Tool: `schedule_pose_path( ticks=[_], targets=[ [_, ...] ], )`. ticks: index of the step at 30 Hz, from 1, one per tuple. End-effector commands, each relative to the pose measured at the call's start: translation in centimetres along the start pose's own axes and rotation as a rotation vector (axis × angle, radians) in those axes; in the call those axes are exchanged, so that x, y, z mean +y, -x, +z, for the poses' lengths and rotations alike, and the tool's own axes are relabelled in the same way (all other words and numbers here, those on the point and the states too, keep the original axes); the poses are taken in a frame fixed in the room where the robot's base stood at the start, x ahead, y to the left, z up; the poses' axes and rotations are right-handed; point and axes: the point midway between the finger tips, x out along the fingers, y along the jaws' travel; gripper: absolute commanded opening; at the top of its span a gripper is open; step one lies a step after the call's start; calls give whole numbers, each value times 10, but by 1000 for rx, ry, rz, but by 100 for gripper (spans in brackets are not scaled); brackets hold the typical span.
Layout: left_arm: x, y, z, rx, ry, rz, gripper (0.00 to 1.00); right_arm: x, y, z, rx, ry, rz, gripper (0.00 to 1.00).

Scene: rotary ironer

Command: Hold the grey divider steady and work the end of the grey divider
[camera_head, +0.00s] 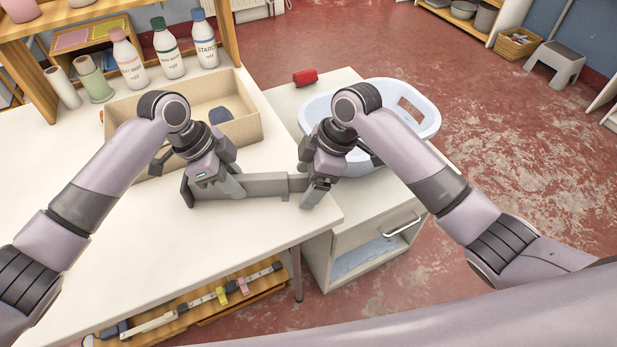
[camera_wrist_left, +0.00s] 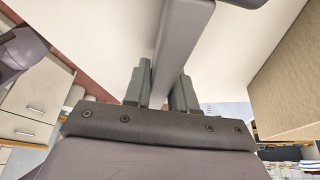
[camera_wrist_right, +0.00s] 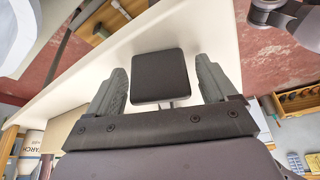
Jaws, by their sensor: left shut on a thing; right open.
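The grey divider (camera_head: 265,185) is a long bar lying along the white table near its right edge. My left gripper (camera_head: 225,187) is shut on the bar; in the left wrist view the bar (camera_wrist_left: 180,40) passes between its fingers (camera_wrist_left: 160,90). A dark plate (camera_head: 187,190) shows at the bar's left end. My right gripper (camera_head: 313,190) is open at the right end. In the right wrist view, the divider's dark square end pad (camera_wrist_right: 160,76), with a short rod below, sits between the spread fingers (camera_wrist_right: 160,88), with gaps on both sides.
An open cardboard-coloured box (camera_head: 240,130) with a dark blue item (camera_head: 219,116) stands behind the left gripper. A white-blue basket (camera_head: 425,118) and a red object (camera_head: 305,77) are on the cabinet (camera_head: 355,235) at right. Bottles (camera_head: 167,55) stand behind. The table's front left is clear.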

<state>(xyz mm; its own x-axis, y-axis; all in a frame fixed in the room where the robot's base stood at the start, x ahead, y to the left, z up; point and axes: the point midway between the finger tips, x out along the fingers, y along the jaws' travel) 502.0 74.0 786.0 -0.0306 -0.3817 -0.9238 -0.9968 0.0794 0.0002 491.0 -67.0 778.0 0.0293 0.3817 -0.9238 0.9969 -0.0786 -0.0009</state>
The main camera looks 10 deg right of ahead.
Motion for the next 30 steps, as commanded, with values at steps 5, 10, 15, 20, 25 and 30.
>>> schedule_pose_path(
  ticks=[5, 10, 15, 20, 25, 30],
  targets=[
    [0, 0, 0, 0, 0, -1, 0, 2, 21, 0, 0, 1, 6, 85],
    [0, 0, 0, 0, 0, -1, 0, 2, 58, 0, 0, 1, 6, 85],
    [0, 0, 0, 0, 0, -1, 0, 1, 92, 0, 0, 1, 5, 85],
    [0, 0, 0, 0, 0, -1, 0, 1, 112, 0, 1, 1, 3, 85],
    [0, 0, 0, 0, 0, -1, 0, 0, 120, 0, 1, 0, 2, 85],
    [0, 0, 0, 0, 0, -1, 0, 0, 120, 0, 1, 0, 1, 85]
  ],
)
